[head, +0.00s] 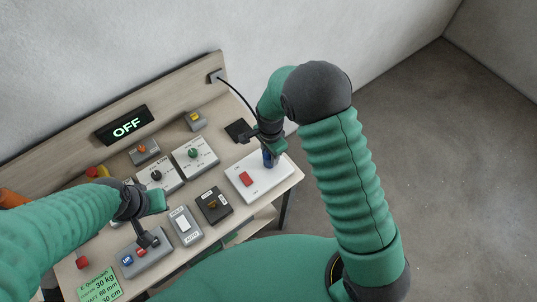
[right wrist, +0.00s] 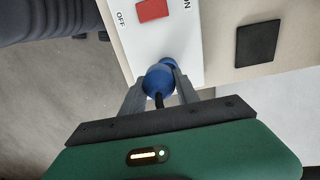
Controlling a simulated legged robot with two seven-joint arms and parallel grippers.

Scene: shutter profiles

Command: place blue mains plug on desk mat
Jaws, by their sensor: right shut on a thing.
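The blue mains plug (head: 268,158) is between the fingers of my right gripper (head: 267,151), which is shut on it. In the right wrist view the plug (right wrist: 158,82) has its dark cord on the near side and its far end towards the white switch board (right wrist: 185,50). I cannot tell whether it is seated in the board or just above it. The desk mat, a flat black square (head: 236,129), lies bare behind the board; it also shows in the right wrist view (right wrist: 262,44). My left gripper (head: 146,240) is over the grey button box; its finger opening is unclear.
The white board carries a red rocker switch (head: 246,179). Dial boxes (head: 194,154), a black switch box (head: 213,205) and a grey button box (head: 146,259) crowd the desk. A black cable runs from the wall outlet (head: 215,76) towards the plug.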

